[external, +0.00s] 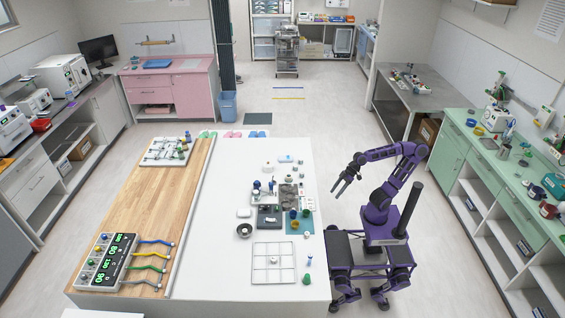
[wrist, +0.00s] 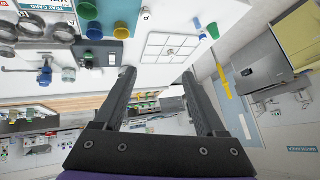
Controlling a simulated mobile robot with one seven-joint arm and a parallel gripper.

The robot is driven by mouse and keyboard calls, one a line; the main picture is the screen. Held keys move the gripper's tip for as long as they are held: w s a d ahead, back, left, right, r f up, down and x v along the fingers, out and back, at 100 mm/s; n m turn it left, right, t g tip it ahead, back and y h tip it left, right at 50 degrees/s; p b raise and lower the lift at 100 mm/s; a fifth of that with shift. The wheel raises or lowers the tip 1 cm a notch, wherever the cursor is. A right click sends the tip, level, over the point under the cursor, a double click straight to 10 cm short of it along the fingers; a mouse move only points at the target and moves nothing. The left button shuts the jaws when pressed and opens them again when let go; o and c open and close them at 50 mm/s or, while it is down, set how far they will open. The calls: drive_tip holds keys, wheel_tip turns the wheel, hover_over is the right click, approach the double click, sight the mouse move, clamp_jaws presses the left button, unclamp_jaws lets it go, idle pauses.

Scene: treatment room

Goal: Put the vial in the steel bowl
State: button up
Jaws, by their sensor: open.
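My gripper (external: 339,186) is open and empty, raised in the air by the right edge of the white table top in the external view. Its two spread fingers (wrist: 158,75) show in the wrist view with nothing between them. A small round bowl (external: 244,230) with a pale rim and dark inside, which looks like the steel bowl, stands left of the dark device. A small blue-topped upright piece (external: 309,260) near the table's right edge may be the vial. Several other small bottles stand nearby, so I cannot tell which is the vial.
A white grid tray (external: 273,263) lies near the front; it also shows in the wrist view (wrist: 172,46). A dark device (external: 269,216) and a teal mat (external: 298,222) with small containers crowd the middle. A wooden board (external: 155,220) lies left.

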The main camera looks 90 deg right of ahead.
drive_tip(key=shift+s+d+f+m+g+h, duration=0.2)
drive_tip(key=shift+s+d+f+m+h, duration=0.15)
drive_tip(key=shift+s+h, duration=0.4)
drive_tip(key=shift+s+d+f+m+g+h, duration=0.2)
drive_tip(key=shift+s+d+f+m+h, duration=0.15)
drive_tip(key=shift+s+h, duration=0.35)
drive_tip(key=shift+s+d+f+m+g+h, duration=0.2)
drive_tip(key=shift+s+d+f+m+h, duration=0.15)
drive_tip(key=shift+s+h, duration=0.4)
